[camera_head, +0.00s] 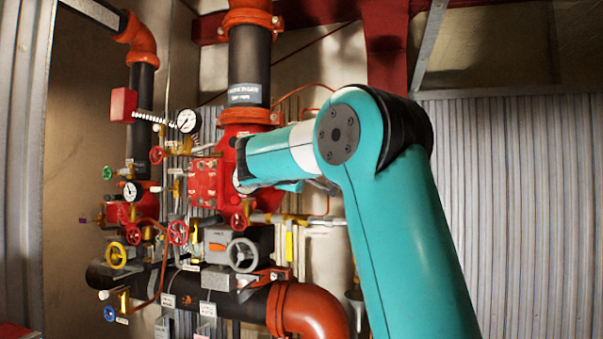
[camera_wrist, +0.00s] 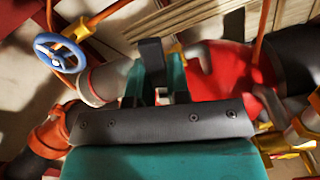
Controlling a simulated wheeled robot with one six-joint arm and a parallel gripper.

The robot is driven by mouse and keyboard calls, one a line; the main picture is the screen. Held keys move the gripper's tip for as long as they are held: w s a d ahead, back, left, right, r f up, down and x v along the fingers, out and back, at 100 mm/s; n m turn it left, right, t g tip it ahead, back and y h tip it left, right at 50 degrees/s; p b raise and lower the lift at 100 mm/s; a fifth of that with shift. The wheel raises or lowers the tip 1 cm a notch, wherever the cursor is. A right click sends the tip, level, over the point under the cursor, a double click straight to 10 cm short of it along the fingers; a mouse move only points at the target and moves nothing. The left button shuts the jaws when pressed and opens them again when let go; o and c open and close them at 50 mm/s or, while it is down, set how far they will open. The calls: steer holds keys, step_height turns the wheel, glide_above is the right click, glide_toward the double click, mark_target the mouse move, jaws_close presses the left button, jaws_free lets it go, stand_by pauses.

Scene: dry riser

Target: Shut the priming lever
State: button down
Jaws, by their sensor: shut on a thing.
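In the wrist view my gripper (camera_wrist: 155,82) has its two teal fingers on either side of a dark upright bar. This bar looks like the grip of the priming lever (camera_wrist: 151,54). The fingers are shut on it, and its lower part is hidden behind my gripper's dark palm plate. A red rounded valve body (camera_wrist: 222,70) stands just right of the fingers. In the head view my teal arm reaches left to the red valve assembly (camera_head: 204,183). My fingertips and the lever cannot be made out there.
Gauges (camera_head: 188,121), coloured handwheels and a grey handwheel (camera_head: 242,255) crowd the pipework around my arm. A blue handwheel (camera_wrist: 60,53) is at upper left in the wrist view. A large dark pipe (camera_head: 249,65) rises above. The corrugated wall (camera_head: 510,200) at right is bare.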

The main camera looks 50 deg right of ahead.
steer(key=shift+r+n, duration=0.2)
steer(key=shift+n, duration=0.55)
steer(key=shift+r+n, duration=0.2)
steer(key=shift+n, duration=0.55)
steer(key=c, duration=1.1)
jaws_free()
steer(key=shift+f, duration=0.1)
steer(key=b+v, duration=0.6)
steer(key=v, duration=1.1)
steer(key=shift+s, duration=0.15)
